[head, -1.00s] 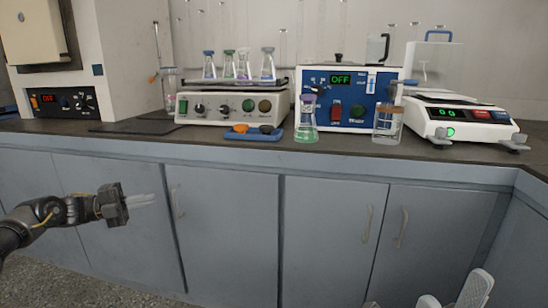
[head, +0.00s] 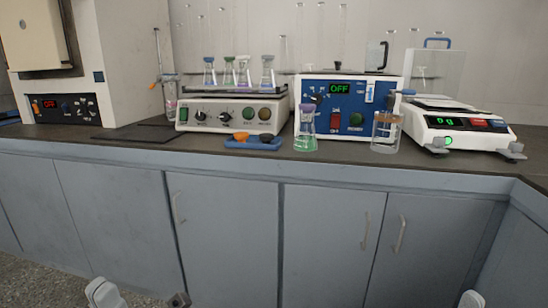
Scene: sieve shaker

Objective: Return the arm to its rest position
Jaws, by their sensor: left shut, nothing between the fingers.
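My left gripper (head: 178,300) shows only as a small dark piece at the bottom edge of the head view, left of the middle. It is low in front of the grey-blue cabinet doors and well below the counter. It is shut and holds nothing; most of it is cut off by the frame. My right gripper is not in view.
The dark counter (head: 60,141) holds a shaker with several flasks (head: 222,112), a blue device reading OFF (head: 352,92), a balance (head: 465,128), a green-liquid flask (head: 305,135), a beaker (head: 386,135) and a blue tray (head: 262,144). Space before the cabinets is clear.

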